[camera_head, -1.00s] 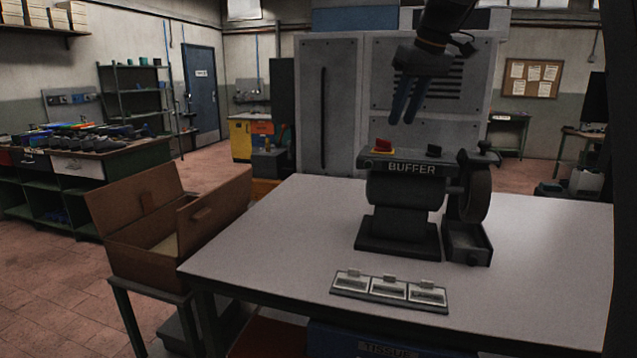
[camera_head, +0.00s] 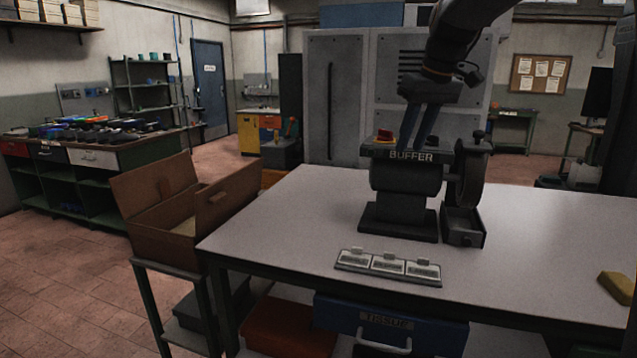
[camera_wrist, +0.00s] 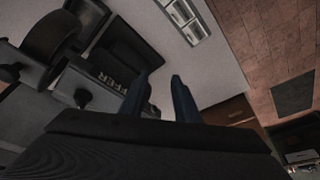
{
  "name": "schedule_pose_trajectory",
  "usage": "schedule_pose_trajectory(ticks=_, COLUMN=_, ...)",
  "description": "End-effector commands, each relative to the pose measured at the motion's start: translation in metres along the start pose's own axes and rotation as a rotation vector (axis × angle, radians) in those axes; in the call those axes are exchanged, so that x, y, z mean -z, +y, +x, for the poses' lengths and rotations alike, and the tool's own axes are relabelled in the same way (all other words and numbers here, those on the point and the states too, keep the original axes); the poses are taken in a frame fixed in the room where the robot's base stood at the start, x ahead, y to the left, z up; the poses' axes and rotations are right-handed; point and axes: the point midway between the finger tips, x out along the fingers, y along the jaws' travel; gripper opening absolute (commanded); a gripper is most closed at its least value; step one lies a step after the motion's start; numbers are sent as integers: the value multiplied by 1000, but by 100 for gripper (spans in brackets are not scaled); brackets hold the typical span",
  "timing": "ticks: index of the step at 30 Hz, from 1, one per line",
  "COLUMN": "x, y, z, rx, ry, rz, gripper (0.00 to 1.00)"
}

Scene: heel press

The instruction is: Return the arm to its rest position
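My gripper (camera_head: 418,138) hangs from my arm at the upper right of the head view, with its two dark blue fingers pointing down. The fingertips are at the top edge of the buffer machine (camera_head: 405,180) in the picture; whether they touch it or are behind it I cannot tell. In the wrist view, the two fingers (camera_wrist: 158,85) stand apart with nothing visible between them. The buffer (camera_wrist: 125,65) shows to the left there, upside down.
The buffer stands on a grey worktable (camera_head: 300,225) with a three-part label tray (camera_head: 388,266) in front. An open brown box (camera_head: 165,225) stands left of the table. A yellowish block (camera_head: 617,286) lies at the right edge. The table's left part is clear.

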Motion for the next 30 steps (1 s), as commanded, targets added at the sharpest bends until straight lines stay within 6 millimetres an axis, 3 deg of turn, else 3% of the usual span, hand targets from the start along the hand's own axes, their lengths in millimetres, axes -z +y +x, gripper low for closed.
schedule_pose_trajectory(ticks=8, x=-68, y=-23, z=68, rx=-20, ry=-71, rz=106, gripper=29)
schedule_pose_trajectory(ticks=11, x=-113, y=-39, z=102, rx=-35, ry=-108, rz=161, gripper=29)
schedule_pose_trajectory(ticks=18, x=-249, y=-85, z=171, rx=-77, ry=-191, rz=288, gripper=29)
schedule_pose_trajectory(ticks=21, x=-297, y=-102, z=186, rx=-90, ry=-214, rz=323, gripper=29)
schedule_pose_trajectory(ticks=24, x=-331, y=-114, z=195, rx=-97, ry=-230, rz=347, gripper=29)
schedule_pose_trajectory(ticks=27, x=-350, y=-121, z=199, rx=-101, ry=-238, rz=360, gripper=29)
schedule_pose_trajectory(ticks=30, x=-357, y=-123, z=200, rx=-103, ry=-240, rz=365, gripper=29)
